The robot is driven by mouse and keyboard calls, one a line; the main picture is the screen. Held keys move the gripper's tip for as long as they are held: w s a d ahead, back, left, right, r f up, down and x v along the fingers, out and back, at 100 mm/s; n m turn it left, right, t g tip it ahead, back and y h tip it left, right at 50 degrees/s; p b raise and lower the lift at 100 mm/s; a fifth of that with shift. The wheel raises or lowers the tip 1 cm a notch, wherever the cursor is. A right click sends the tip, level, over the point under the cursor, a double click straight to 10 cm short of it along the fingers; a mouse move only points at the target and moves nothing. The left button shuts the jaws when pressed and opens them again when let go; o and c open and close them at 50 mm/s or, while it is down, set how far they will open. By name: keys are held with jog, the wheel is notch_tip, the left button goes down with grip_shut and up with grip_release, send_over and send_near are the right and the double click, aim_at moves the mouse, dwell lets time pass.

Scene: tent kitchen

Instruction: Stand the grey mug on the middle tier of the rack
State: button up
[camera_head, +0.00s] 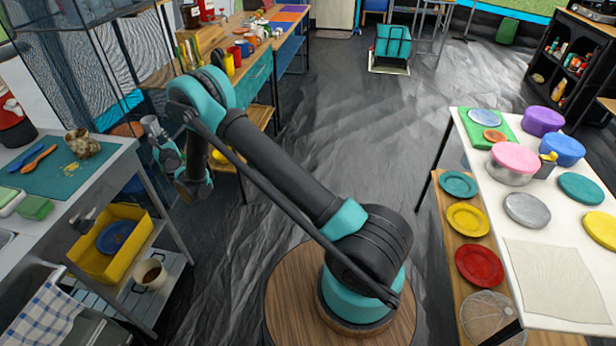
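A small grey cup-shaped thing (151,125) shows at the far end of my folded arm, left of centre; it may be the grey mug. My gripper (166,150) is there, largely hidden by my own wrist, beyond the left counter's edge. I cannot tell whether its fingers are open or closed on that thing. No rack is certain. A black shelf unit with several tiers (554,42) stands far right at the back, with bottles and jars on it. A slatted metal shelf (170,290) sits low under the left counter.
A speckled cup (82,143) stands on a teal mat on the left counter. Below are a yellow bin (128,212) and a cream mug (150,274). A white table (480,185) with pots and lids stands right. The dark floor (340,110) between is largely clear.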

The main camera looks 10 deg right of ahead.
jog(key=d+r+n+g+y, duration=0.1)
jog(key=d+r+n, duration=0.2)
jog(key=r, duration=0.2)
jog(key=d+r+n+y, duration=0.1)
jog(key=d+r+n, duration=0.25)
jog(key=r, duration=0.25)
jog(key=s+d+r+n+g, duration=0.2)
jog(key=s+d+r+n, duration=0.2)
jog(key=d+n, duration=0.3)
jog(key=s+d+r+n+g, duration=0.2)
jog(key=s+d+r+n, duration=0.3)
jog(key=d, duration=0.4)
jog(key=s+d+f+n+g+h, duration=0.2)
jog(key=s+d+f+n+h, duration=0.1)
jog(key=s+d, duration=0.8)
jog(key=s+d+f+n+g+h, duration=0.3)
jog(key=s+d+f, duration=0.3)
jog(key=s+d, duration=0.4)
jog(key=s+d+f+n+g+h, duration=0.2)
jog(key=s+d+f+n, duration=0.3)
jog(key=s+d, duration=0.6)
jog(key=s+h, duration=0.1)
jog(key=s, duration=0.3)
jog(key=shift+d+f+g, duration=0.2)
jog(key=shift+d+g, duration=0.1)
jog(key=shift+d, duration=0.05)
jog(key=shift+n, duration=0.25)
